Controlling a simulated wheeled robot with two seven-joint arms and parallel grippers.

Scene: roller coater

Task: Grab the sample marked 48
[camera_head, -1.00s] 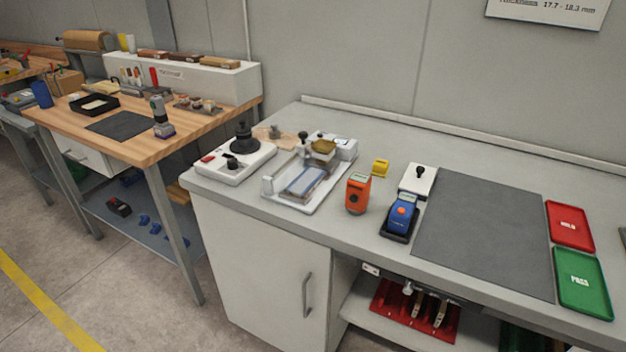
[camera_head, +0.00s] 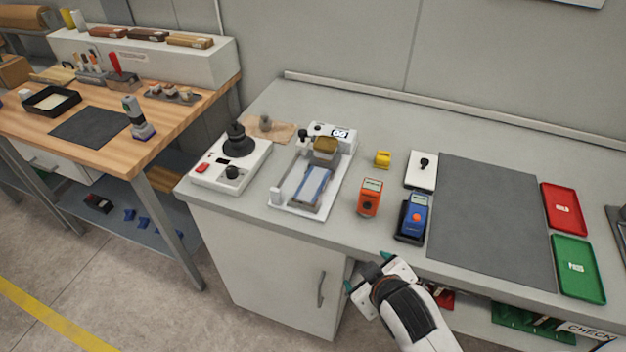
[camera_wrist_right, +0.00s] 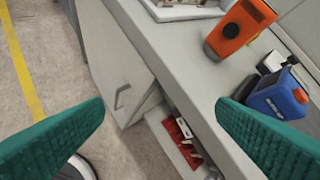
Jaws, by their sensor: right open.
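I cannot read a 48 on anything in view, so I cannot tell which piece is the sample. A flat blue-and-grey panel (camera_head: 315,187) lies in the white tray-shaped coater (camera_head: 276,197) on the grey bench. On the shelf below, a red rack (camera_wrist_right: 177,140) holds several light upright pieces; in the head view my right arm mostly hides it. My right gripper (camera_head: 367,271) is open and empty in front of the bench edge, near the cabinet door. Its green fingers (camera_wrist_right: 160,101) show in the right wrist view, apart from everything. My left gripper is not in view.
An orange gauge (camera_head: 370,197) and a blue gauge (camera_head: 413,216) stand near the bench's front edge. A dark mat (camera_head: 492,215), a red tray (camera_head: 563,209) and a green tray (camera_head: 578,267) lie to the right. The mat is clear. A wooden table (camera_head: 100,150) stands left.

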